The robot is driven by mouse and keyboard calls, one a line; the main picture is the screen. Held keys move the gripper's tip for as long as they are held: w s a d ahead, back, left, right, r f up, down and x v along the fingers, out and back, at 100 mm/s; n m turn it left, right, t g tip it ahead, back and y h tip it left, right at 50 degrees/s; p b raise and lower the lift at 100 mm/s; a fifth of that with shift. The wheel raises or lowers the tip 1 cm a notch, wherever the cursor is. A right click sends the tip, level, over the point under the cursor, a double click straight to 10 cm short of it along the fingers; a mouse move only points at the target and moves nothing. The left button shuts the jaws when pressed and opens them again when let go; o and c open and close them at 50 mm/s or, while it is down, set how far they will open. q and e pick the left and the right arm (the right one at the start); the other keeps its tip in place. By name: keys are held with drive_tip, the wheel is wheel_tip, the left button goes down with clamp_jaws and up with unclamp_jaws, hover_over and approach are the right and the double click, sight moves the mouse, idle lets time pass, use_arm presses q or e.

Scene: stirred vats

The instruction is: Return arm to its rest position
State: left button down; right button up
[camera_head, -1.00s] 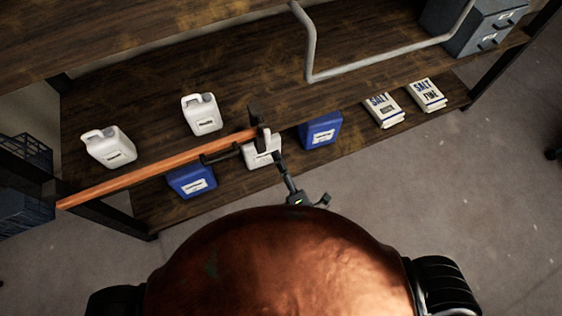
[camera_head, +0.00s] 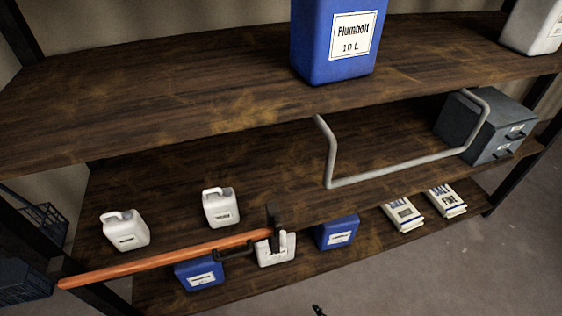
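Neither of my grippers can be made out in the head view. A small dark tip (camera_head: 318,310) shows at the bottom edge; it is too little to tell what it belongs to. No arm link can be recognised, so the arms' pose cannot be told.
A wooden shelf rack (camera_head: 150,120) fills the view. The upper shelf holds a blue Plumbolt canister (camera_head: 312,50). Below are white jugs (camera_head: 126,230), blue containers (camera_head: 338,233), salt bags (camera_head: 403,215), an orange bar (camera_head: 160,261), a grey rail (camera_head: 400,167) and a drawer box (camera_head: 480,130). Floor (camera_head: 450,275) is clear at lower right.

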drive_tip(key=s+d+f+m+g+h, duration=0.1)
drive_tip(key=s+d+f+m, duration=0.15)
drive_tip(key=f, duration=0.25)
drive_tip(key=s+d+f+m+g, duration=0.1)
drive_tip(key=s+d+f, duration=0.25)
drive_tip(key=f, duration=0.25)
drive_tip(key=s+d+f+m+g, duration=0.2)
drive_tip(key=s+d+f, duration=0.3)
drive_tip(key=s, duration=0.4)
drive_tip(key=s+d+f+m+g+h, duration=0.1)
drive_tip(key=s+d+f+m+g, duration=0.2)
drive_tip(key=s, duration=0.5)
drive_tip(key=s+d+f+m+g+h, duration=0.1)
drive_tip(key=s+d+f+m+g, duration=0.1)
drive_tip(key=s+d+f+m, duration=0.3)
drive_tip(key=s+d+f, duration=0.3)
drive_tip(key=s, duration=0.1)
drive_tip(key=shift+s, duration=0.35)
